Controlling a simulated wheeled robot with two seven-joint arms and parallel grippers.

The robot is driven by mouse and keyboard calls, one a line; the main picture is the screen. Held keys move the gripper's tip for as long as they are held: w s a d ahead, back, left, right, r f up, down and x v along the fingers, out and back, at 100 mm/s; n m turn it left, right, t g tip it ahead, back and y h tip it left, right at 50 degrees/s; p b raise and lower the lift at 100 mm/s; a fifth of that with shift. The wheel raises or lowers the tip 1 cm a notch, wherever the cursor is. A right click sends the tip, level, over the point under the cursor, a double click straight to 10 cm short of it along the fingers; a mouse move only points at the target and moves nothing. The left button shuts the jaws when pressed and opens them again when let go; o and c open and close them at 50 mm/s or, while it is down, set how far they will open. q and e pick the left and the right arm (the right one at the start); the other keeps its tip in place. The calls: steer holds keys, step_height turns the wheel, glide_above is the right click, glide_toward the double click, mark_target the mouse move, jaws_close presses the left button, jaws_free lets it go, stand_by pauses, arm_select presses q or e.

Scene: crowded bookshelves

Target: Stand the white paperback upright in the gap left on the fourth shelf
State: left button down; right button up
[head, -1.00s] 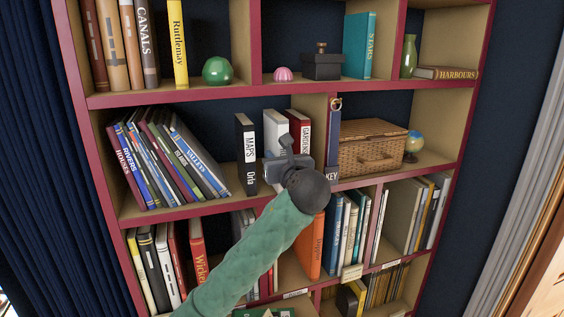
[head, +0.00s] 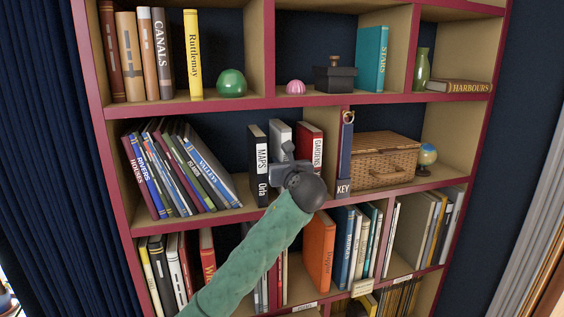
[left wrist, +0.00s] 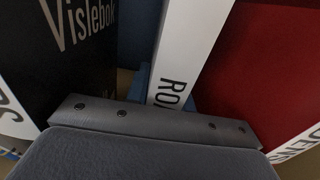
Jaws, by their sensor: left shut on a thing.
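The white paperback (head: 280,133) stands about upright in the gap between the black MAPS book (head: 259,150) and the red GARDENS book (head: 312,142). My left gripper (head: 289,164) is in front of its spine and is shut on it. The gripper hides the lower part, so I cannot tell whether it rests on the shelf board. In the left wrist view the white spine (left wrist: 192,40) with black letters rises beyond my gripper's grey body, with a black book (left wrist: 80,65) at left and the red book (left wrist: 270,75) at right. My right gripper is not in view.
Leaning books (head: 172,165) fill the left of this shelf. A blue KEY book (head: 345,155) with a ring, a wicker basket (head: 378,157) and a small globe (head: 426,155) stand at right. Shelf boards lie close above and below my green-sleeved arm.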

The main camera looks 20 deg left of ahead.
arm_select(q)
steer(key=shift+f, duration=0.2)
stand_by(0.6)
steer(key=c, duration=1.1)
jaws_free()
steer(key=shift+s+d, duration=0.1)
steer(key=shift+s+d, duration=0.15)
steer(key=shift+s, duration=0.05)
steer(key=shift+v, duration=3.95)
steer(key=shift+s+d, duration=0.1)
steer(key=shift+s, duration=0.05)
